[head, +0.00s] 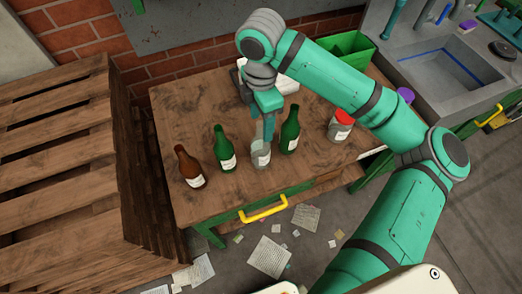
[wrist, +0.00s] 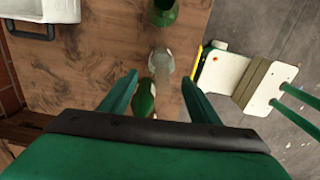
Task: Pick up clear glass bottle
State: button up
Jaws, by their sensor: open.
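The clear glass bottle (head: 261,156) stands upright near the table's front edge, between two green bottles (head: 222,147) (head: 290,133). My gripper (head: 265,128) is open and points down over the clear bottle, its fingers overlapping the bottle's neck in the head view. In the wrist view, the clear bottle (wrist: 161,63) shows just beyond the gap between my open fingertips (wrist: 160,75). One green bottle (wrist: 145,97) shows between the fingers there, and the other (wrist: 163,12) is at the top edge. Whether my fingers touch the clear bottle, I cannot tell.
A brown bottle (head: 189,168) stands at the left and a red-lidded jar (head: 340,126) at the right of the wooden table (head: 185,115). A green crate (head: 346,46) is behind. Wooden pallets (head: 60,150) stand left, a sink (head: 440,65) right. The table's back left is bare.

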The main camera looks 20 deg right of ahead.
aim_at(261, 133)
jog(key=shift+s+f, duration=0.2)
jog(key=shift+f, duration=2.55)
grip_shut()
